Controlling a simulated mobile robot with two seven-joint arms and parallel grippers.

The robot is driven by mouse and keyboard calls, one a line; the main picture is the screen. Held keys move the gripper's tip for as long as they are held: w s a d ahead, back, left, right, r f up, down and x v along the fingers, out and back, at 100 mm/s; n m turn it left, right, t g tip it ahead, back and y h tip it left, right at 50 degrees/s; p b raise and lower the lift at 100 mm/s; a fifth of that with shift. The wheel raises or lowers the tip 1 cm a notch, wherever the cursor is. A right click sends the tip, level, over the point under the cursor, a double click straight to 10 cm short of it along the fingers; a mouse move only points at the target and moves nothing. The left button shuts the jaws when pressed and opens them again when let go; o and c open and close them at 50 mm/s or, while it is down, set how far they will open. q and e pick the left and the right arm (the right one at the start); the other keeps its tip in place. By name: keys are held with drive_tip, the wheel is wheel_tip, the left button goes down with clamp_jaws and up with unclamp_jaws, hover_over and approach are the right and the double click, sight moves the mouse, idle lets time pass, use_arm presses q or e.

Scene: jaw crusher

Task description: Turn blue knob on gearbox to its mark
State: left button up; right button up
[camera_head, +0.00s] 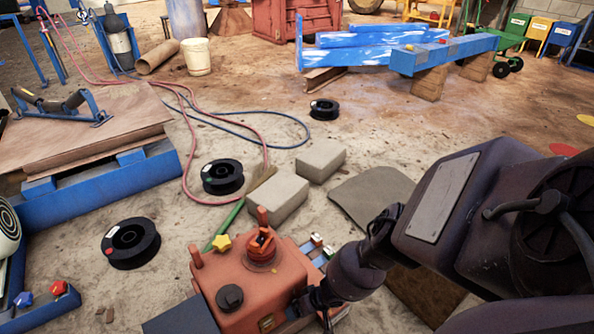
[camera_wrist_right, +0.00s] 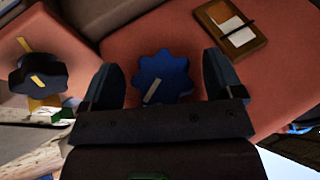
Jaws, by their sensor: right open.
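The orange-red gearbox (camera_head: 245,290) stands at the bottom centre of the head view, and its face fills much of the right wrist view (camera_wrist_right: 285,75). The lobed blue knob (camera_wrist_right: 165,70) shows in the right wrist view, with a pale pointer bar slanting to the lower left. I cannot make out its mark. My right gripper (camera_wrist_right: 162,85) is open, with one dark finger on each side of the blue knob; I cannot tell whether they touch it. In the head view my right gripper (camera_head: 318,302) is at the gearbox's right side, and the blue knob is hidden. My left gripper is out of view.
A black knob (camera_wrist_right: 38,75) with a yellow pointer sits left of the blue one. A framed plate (camera_wrist_right: 232,25) is at upper right. Grey blocks (camera_head: 276,199) lie behind.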

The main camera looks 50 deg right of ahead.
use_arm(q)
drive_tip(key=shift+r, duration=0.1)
use_arm(e)
drive_tip(key=shift+w+a+f, duration=0.1)
drive_tip(key=shift+w+f, duration=0.15)
drive_tip(key=shift+f, duration=0.1)
drive_tip(key=c, duration=0.9)
